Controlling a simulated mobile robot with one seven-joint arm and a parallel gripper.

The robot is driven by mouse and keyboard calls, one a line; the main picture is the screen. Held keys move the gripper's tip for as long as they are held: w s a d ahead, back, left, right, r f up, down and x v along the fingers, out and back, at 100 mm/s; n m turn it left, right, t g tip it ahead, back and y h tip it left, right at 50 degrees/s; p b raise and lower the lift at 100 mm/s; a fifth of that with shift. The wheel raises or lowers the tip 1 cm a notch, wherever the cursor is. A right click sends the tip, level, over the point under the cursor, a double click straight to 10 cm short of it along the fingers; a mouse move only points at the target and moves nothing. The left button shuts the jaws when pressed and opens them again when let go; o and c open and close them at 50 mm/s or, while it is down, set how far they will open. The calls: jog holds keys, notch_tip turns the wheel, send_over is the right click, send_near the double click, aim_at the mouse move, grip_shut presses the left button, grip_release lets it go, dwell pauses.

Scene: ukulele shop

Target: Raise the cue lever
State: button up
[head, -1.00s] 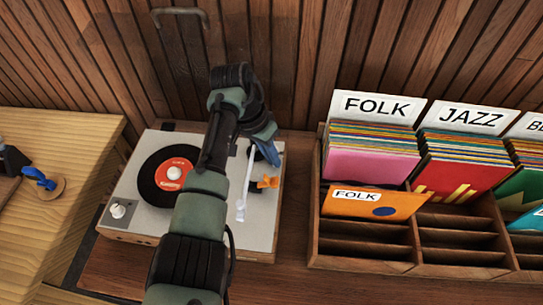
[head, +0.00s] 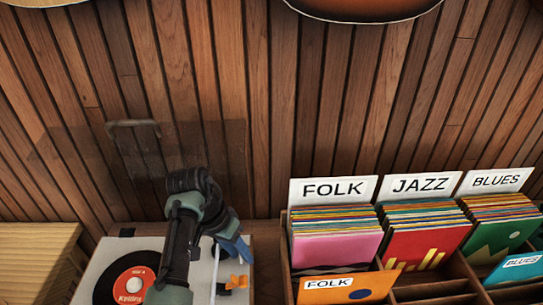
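The record player (head: 112,250) stands at the lower left, cut off by the bottom edge. A black record with a red label (head: 133,286) lies on it. A white tonearm (head: 214,270) runs along its right side. A small orange piece (head: 237,283), which looks like the cue lever, sits right of the tonearm. My arm reaches over the player from below. My gripper (head: 233,247), seen as a blue part, is just above the orange piece in the picture. I cannot tell whether it touches it, or whether its fingers are open or shut.
A clear raised cover with a grey handle (head: 133,123) stands behind the player. A wooden record crate (head: 460,268) with FOLK, JAZZ and BLUES dividers is close on the right. A wooden surface (head: 35,262) is at the left. Rounded instrument bodies (head: 362,8) hang at the top.

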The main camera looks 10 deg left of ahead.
jog(key=shift+s, duration=0.1)
jog(key=shift+s+t, duration=0.15)
jog(key=shift+t, duration=0.35)
jog(key=shift+s+f+t+y, duration=0.2)
jog(key=shift+t+y, duration=0.1)
jog(key=shift+t, duration=0.4)
jog(key=v, duration=1.3)
jog(key=w+d+r+t+y, duration=0.1)
jog(key=w+d+r+t, duration=0.5)
jog(key=d, duration=0.3)
jog(key=w+d+r+t, duration=0.1)
jog(key=d+r+t, duration=0.1)
jog(key=r, duration=0.7)
jog(key=w+d+r+t+p, duration=0.1)
jog(key=w+d+r+t, duration=0.1)
jog(key=r, duration=0.7)
jog(key=shift+d+r+n+t+y, duration=0.25)
jog(key=shift+d+n+t+y, duration=0.25)
jog(key=shift+t, duration=0.8)
jog(key=shift+d, duration=0.1)
